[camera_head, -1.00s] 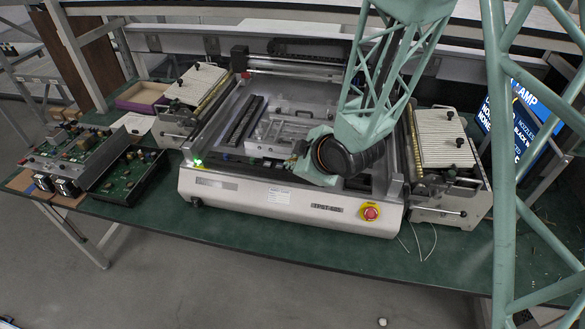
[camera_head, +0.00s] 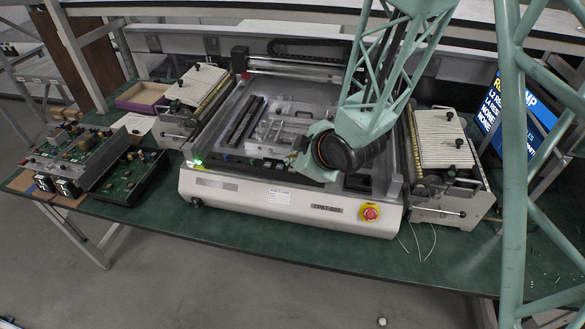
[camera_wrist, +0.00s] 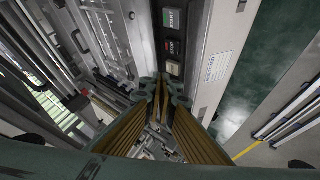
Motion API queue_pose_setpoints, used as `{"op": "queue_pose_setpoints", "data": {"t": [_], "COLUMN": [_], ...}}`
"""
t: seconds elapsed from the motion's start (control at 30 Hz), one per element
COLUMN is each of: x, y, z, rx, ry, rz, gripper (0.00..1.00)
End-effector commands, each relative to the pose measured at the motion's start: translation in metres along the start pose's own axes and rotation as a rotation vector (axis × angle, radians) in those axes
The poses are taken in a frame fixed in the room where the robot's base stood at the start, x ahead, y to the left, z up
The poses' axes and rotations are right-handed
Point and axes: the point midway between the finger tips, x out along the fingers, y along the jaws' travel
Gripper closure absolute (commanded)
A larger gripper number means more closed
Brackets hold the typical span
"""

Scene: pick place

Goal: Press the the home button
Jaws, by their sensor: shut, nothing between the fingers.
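In the wrist view, a row of buttons runs along the dark strip on the machine's front panel. The button marked START (camera_wrist: 171,20) is farthest, the red-marked STOP button (camera_wrist: 170,47) comes after it, and a pale button (camera_wrist: 172,69) is nearest my gripper. The pale button's label is too small to read, so I cannot tell whether it is the home button. My gripper (camera_wrist: 162,88) is shut and empty, its fingertips just below and slightly left of the pale button. Contact cannot be told.
The machine (camera_head: 225,188) stands on a green table (camera_head: 300,248). A red emergency stop button (camera_head: 370,212) is on its front right. Feeder units with pale tops flank it, left (camera_head: 197,84) and right (camera_head: 444,138). Circuit boards (camera_head: 134,174) lie at the left.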

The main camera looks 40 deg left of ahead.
Motion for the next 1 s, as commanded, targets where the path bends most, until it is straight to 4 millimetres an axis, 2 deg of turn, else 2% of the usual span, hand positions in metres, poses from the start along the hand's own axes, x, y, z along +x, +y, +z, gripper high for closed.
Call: {"op": "queue_pose_setpoints", "data": {"t": [0.37, 1.0], "x": [-0.004, -0.031], "y": [0.003, 0.022], "z": [-0.003, -0.022], "rx": [0.0, 0.0], "ry": [0.001, 0.001], "rz": [0.0, 0.001], "gripper": [1.0, 1.0]}}
